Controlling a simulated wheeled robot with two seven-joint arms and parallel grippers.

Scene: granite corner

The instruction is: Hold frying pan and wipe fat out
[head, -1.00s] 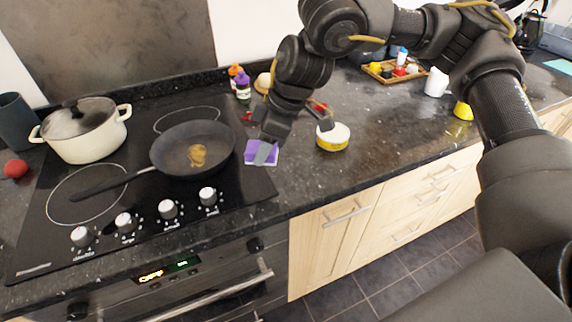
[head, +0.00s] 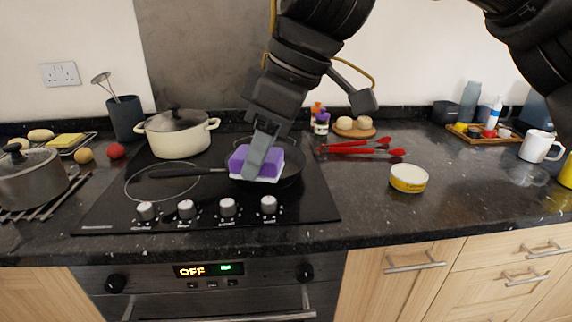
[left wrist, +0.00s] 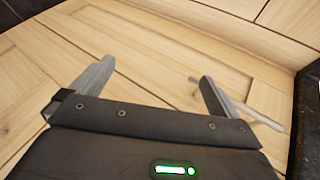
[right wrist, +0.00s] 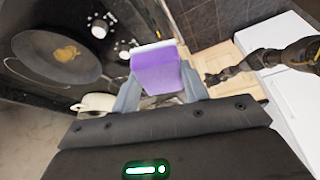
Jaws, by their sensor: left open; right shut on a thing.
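The black frying pan (head: 293,168) sits on the hob with its handle (head: 188,172) pointing left and nothing gripping it. My right gripper (head: 262,160) is shut on a purple sponge (head: 240,158) with a white layer. In the head view the sponge overlaps the pan and hides the fat. In the right wrist view the sponge (right wrist: 155,72) shows between the fingers, apart from the pan (right wrist: 30,58), where a brown fat patch (right wrist: 68,53) lies. My left gripper (left wrist: 150,80) is open and empty, facing wooden cabinet doors; it is outside the head view.
A lidded cream pot (head: 178,140) stands behind the handle. A grey pot (head: 30,180) is on a rack at left. Red tongs (head: 360,148) and a yellow-and-white tub (head: 408,178) lie to the right. The counter between the hob and the tub is clear.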

